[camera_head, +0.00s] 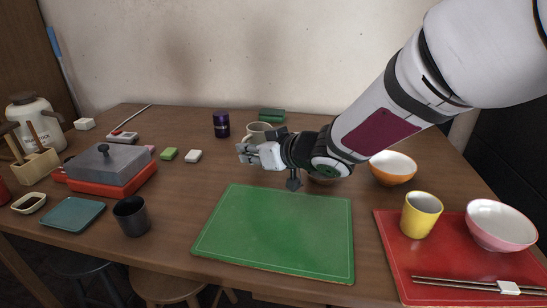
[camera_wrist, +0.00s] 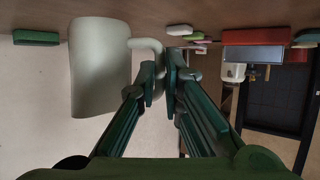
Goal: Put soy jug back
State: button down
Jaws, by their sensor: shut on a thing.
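A pale grey-white jug with a side handle (camera_head: 257,130), which I take to be the soy jug, is at the back middle of the brown table, partly hidden behind my gripper. My gripper (camera_head: 245,152) reaches in from the right. In the wrist view, which is upside down, the jug (camera_wrist: 100,65) is upright beside the fingers and its curved handle runs between them. My gripper (camera_wrist: 164,75) is shut on the handle. I cannot tell whether the jug's base touches the table.
A dark purple can (camera_head: 221,123) stands left of the jug, and a green block (camera_head: 271,115) lies behind it. An orange bowl (camera_head: 393,167) is to the right. A green mat (camera_head: 275,232) lies empty in front. A grey-lidded red dish (camera_head: 107,168) is further left.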

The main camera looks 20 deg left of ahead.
jog(key=shift+f+b, duration=1.15)
jog(key=shift+f, duration=0.6)
jog(key=shift+f, duration=0.1)
jog(key=c, duration=1.7)
grip_release()
jog(key=p+v, duration=0.4)
jog(key=v, duration=0.8)
jog(key=shift+s, duration=0.1)
jog(key=shift+d, duration=0.1)
